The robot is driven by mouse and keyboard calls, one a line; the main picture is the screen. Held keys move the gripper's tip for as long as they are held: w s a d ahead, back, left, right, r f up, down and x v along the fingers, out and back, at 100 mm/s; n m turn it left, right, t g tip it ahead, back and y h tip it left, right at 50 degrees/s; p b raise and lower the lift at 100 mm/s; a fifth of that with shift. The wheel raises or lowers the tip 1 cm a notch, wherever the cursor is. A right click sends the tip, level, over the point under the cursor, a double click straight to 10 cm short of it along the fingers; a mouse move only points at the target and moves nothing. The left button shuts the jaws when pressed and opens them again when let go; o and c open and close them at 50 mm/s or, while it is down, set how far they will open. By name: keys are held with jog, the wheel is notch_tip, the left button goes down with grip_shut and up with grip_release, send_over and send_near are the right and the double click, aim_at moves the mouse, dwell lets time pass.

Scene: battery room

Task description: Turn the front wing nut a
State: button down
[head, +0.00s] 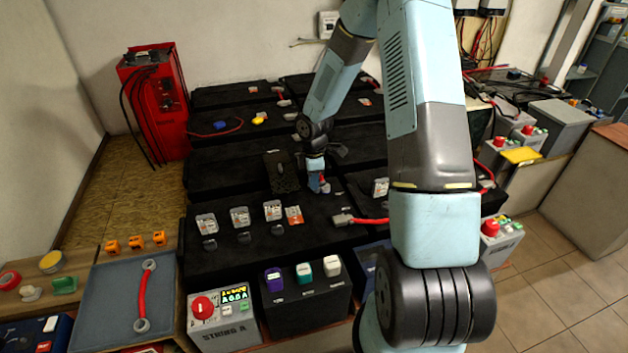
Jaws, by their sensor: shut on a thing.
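My gripper (318,187) points down at a battery terminal near the middle of the black battery rack (230,170). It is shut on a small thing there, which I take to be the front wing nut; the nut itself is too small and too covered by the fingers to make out. Red and blue bits show right at the fingertips. A red cable (370,221) with a grey lug lies just in front and to the right of the gripper.
Several clear-capped parts (239,216) and an orange-white one (294,215) stand in front of the gripper. A grey box with a red knob (222,316) stands at the front. A red charger (155,100) stands back left. A blue-grey tray (105,300) holds a red cable (144,295).

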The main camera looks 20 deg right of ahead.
jog(key=shift+d+n, duration=0.1)
jog(key=shift+n, duration=0.5)
jog(key=c, duration=1.2)
grip_release()
jog(key=shift+o, duration=0.2)
jog(key=shift+r, duration=0.1)
notch_tip(320, 180, up, 14)
jog(key=shift+f, duration=0.25)
